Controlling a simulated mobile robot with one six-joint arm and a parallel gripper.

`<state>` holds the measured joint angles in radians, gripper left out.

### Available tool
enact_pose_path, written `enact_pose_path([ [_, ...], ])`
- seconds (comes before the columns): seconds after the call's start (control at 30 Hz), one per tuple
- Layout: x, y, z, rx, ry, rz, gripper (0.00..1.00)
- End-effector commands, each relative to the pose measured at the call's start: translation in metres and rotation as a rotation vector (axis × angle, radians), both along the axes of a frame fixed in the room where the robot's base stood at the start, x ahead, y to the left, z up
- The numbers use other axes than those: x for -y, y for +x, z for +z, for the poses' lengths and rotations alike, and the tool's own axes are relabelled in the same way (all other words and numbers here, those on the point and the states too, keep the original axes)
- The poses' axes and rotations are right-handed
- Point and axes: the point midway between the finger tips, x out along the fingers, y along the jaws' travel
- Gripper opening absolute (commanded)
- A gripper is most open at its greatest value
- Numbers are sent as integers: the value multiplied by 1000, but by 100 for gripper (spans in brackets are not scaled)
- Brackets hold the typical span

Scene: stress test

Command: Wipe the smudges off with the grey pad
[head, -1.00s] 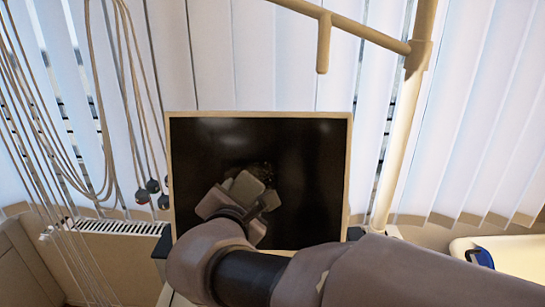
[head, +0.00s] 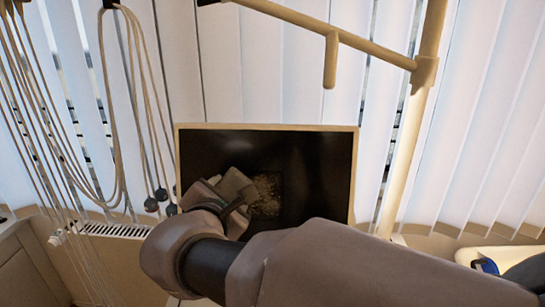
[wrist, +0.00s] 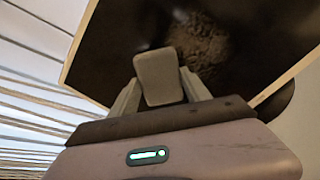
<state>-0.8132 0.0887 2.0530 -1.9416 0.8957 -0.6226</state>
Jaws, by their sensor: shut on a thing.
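A black screen (head: 315,170) with a pale frame stands upright in front of me. A patch of brownish smudges (head: 267,194) lies near its middle, and the patch also shows in the wrist view (wrist: 203,45). My gripper (wrist: 160,92) is shut on the grey pad (wrist: 159,76), which sits between the two fingers. In the head view the grey pad (head: 235,185) is just left of the smudges, in front of the screen. I cannot tell whether the pad touches the screen. My arm hides the lower part of the screen.
Several cables (head: 140,100) with dark ends hang at the left. A beige stand (head: 405,150) with a crossbar rises at the right, its short hanging bar above the screen. A white tray with a blue item (head: 485,266) is at the lower right. Vertical blinds fill the background.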

Motion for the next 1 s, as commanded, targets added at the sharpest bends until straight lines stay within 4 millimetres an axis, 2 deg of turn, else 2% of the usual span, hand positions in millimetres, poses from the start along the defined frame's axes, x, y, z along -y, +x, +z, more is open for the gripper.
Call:
enact_pose_path([
  [0.6,63,0,-4,0,0,-2,23],
  [0.83,75,1,-3,0,1,-2,23],
  [1.0,96,0,-4,0,0,-4,23],
])
